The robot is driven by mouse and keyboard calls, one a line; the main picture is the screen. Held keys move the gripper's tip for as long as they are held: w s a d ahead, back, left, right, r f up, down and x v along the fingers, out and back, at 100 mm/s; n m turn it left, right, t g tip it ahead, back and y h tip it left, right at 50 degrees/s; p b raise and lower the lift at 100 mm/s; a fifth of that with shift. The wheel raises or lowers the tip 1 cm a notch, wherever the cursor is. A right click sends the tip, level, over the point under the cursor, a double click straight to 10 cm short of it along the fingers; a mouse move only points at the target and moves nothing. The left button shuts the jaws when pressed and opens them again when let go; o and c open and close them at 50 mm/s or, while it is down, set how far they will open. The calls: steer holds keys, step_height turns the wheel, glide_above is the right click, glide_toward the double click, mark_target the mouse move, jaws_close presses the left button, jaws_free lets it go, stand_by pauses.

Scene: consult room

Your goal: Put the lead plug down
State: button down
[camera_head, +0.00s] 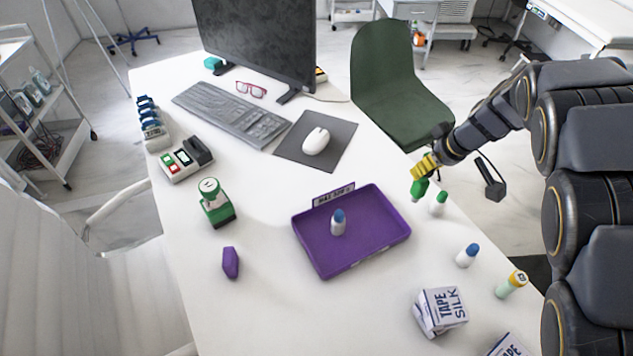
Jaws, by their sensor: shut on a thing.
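My gripper (422,172) has yellow fingers and is at the right edge of the desk, to the right of the purple tray. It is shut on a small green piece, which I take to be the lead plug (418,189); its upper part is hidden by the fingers. The plug is just left of a white vial with a green cap (439,204). I cannot tell whether the plug touches the desk or the vial.
The purple tray (375,246) holds a blue-capped vial (338,222). A mouse (316,141) lies behind. The white desk (262,305) is clear left of the tape box.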

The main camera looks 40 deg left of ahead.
steer(key=s+a+n+g, duration=0.2)
steer(key=s+a+n, duration=0.4)
steer(key=s+a, duration=1.3)
steer(key=w+a+f, duration=0.3)
steer(key=a+f, duration=0.2)
steer(key=f, duration=0.1)
steer(key=w+a+f, duration=0.3)
steer(key=a+f, duration=0.2)
steer(key=f, duration=0.1)
steer(key=shift+w+a+f+y, duration=0.25)
steer(key=shift+f+y, duration=0.05)
steer(key=shift+f, duration=0.2)
steer(key=c, duration=0.8)
jaws_free()
steer(key=shift+c, duration=0.2)
